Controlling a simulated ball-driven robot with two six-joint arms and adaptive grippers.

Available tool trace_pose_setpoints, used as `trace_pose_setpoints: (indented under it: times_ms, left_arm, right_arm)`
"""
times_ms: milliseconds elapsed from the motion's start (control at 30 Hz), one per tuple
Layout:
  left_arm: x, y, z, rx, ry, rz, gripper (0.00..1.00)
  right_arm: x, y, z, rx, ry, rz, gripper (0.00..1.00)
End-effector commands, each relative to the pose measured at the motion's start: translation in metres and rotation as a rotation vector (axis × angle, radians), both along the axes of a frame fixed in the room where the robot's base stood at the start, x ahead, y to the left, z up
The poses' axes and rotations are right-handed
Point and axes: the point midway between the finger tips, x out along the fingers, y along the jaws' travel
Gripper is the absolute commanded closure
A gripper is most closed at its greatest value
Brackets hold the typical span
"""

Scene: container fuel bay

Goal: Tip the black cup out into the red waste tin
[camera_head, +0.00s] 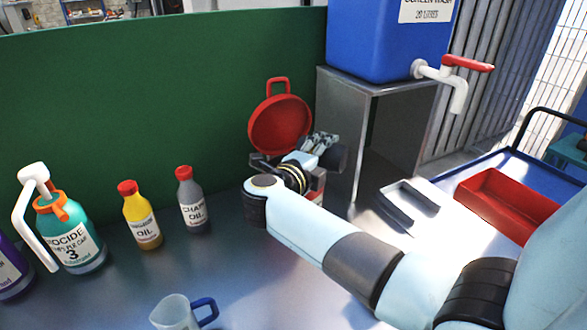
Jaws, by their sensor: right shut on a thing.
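My right gripper (318,143) reaches in from the right, over the back of the bench. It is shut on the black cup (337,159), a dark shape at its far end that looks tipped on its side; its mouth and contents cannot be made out. The red waste tin (316,193) shows only as a small red part below the gripper; my wrist hides most of it. A round red lid with a loop handle (280,124) stands upright just behind my wrist. My left gripper is not in view.
A metal stand (395,125) with a blue screen-wash container (380,45) and tap rises close right. Bottles of chain oil (193,205), yellow oil (141,220) and biocide (75,235) stand left. A clear jug (174,314) is in front. A red tray (508,204) lies right.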

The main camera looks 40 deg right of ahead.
Motion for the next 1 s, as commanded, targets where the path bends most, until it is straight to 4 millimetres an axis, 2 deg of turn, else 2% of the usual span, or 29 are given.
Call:
trace_pose_setpoints:
  times_ms: [567, 800, 867, 900, 933, 1000]
  left_arm:
    - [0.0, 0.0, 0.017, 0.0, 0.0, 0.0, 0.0]
    - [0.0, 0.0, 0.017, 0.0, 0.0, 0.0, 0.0]
    - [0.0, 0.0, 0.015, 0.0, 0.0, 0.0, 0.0]
    - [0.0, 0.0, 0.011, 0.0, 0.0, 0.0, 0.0]
    - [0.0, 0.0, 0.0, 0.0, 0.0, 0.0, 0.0]
    - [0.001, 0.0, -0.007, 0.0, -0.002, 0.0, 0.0]
  right_arm:
    - [0.004, 0.001, 0.008, -0.025, 0.099, -0.001, 0.83]
    - [0.008, 0.002, -0.001, -0.055, 0.215, -0.001, 0.83]
    - [0.006, 0.001, 0.001, -0.043, 0.165, -0.001, 0.83]
    - [0.002, 0.0, 0.005, -0.024, 0.087, 0.001, 0.83]
    - [0.001, 0.0, -0.004, -0.014, 0.047, 0.002, 0.83]
    - [0.0, 0.0, -0.006, 0.002, -0.006, 0.001, 0.83]
